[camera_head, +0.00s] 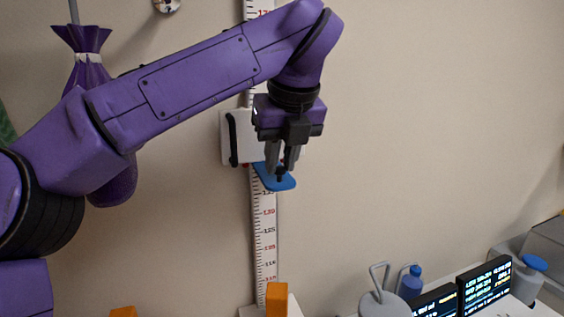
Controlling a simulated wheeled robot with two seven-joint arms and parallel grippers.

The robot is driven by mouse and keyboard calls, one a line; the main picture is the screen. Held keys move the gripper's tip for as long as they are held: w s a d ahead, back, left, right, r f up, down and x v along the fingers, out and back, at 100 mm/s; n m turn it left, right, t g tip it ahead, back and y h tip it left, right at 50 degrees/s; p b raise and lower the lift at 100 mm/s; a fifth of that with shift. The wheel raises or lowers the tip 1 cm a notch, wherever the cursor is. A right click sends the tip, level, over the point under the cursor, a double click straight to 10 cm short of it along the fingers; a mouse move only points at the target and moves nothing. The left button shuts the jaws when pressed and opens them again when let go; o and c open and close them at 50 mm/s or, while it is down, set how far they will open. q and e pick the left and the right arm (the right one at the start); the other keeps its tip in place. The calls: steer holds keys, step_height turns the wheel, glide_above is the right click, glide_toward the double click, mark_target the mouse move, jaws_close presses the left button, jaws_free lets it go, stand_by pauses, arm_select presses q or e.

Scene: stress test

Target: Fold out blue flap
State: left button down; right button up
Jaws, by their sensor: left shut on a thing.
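The blue flap (266,181) sticks out from a white slider block (228,139) on the wall-mounted height scale (265,232). My left gripper (282,172) reaches down over the flap with its fingertips at the flap's top side. The fingers are shut on a small dark part at the flap; its exact shape is hard to make out. My left arm and gripper hide much of the slider block and part of the scale. My right gripper is not in view.
A purple bag (114,182) hangs behind my left arm. At the lower right, dark screens (485,286), a grey jug-like vessel (384,304) and blue-capped bottles (411,282) stand on a white surface. An orange block (277,299) is at the scale's foot. The wall right of the scale is clear.

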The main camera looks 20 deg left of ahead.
arm_select(q)
steer(key=shift+r, duration=0.1)
stand_by(0.5)
steer(key=c, duration=1)
jaws_free()
steer(key=shift+w, duration=0.1)
steer(key=shift+r, duration=0.15)
steer(key=v, duration=1)
steer(key=shift+r, duration=0.2)
